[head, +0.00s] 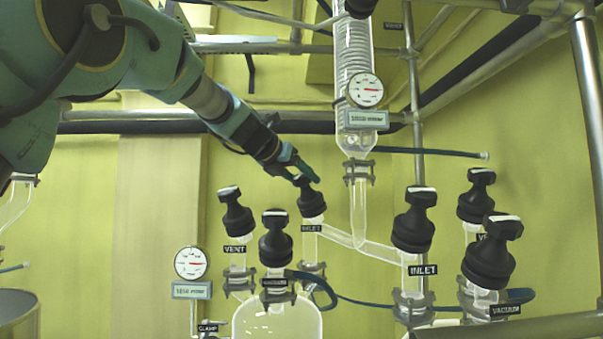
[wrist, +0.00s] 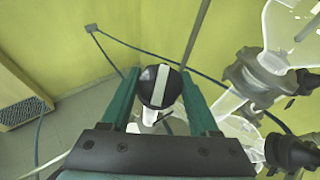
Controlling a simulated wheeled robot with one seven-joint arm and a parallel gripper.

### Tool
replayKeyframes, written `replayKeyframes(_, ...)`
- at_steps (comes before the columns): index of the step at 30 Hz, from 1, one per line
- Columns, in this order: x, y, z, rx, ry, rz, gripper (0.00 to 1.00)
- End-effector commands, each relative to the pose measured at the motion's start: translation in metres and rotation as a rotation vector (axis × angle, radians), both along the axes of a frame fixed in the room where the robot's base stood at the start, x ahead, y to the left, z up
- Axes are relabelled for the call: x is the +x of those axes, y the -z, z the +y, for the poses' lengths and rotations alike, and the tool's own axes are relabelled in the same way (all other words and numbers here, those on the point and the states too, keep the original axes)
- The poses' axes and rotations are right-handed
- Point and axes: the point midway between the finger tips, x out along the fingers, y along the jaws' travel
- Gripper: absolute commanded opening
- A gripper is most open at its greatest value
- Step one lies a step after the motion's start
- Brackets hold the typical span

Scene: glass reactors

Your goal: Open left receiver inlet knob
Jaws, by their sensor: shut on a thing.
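The left receiver inlet knob (head: 311,201) is a black knob on a glass neck, with an INLET label (head: 311,228) below it. In the wrist view the knob (wrist: 153,88) shows from above as a round black cap with a white bar that stands nearly upright in the picture. My gripper (head: 301,174) reaches down from the upper left and is at the top of this knob. In the wrist view its two green fingers (wrist: 160,90) stand on either side of the knob, shut on it. The exact contact is partly hidden.
Black VENT (head: 237,213) and vacuum (head: 275,240) knobs stand close left and below. A second INLET knob (head: 413,222) and a VACUUM knob (head: 489,255) stand to the right. A glass condenser (head: 354,80) with a gauge (head: 365,90) hangs just right of my gripper.

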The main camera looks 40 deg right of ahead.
Motion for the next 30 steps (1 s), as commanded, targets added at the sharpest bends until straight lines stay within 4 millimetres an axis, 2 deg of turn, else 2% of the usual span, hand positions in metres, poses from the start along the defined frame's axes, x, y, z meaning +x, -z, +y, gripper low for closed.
replayKeyframes(1,-0.0023,-0.0056,-0.0006,0.0,-0.02,0.015,0.06)
replayKeyframes(5,-0.0029,-0.0069,-0.0007,-0.008,-0.103,0.066,0.06)
replayKeyframes(30,-0.0024,-0.0002,-0.0025,-0.071,-0.695,0.418,0.06)
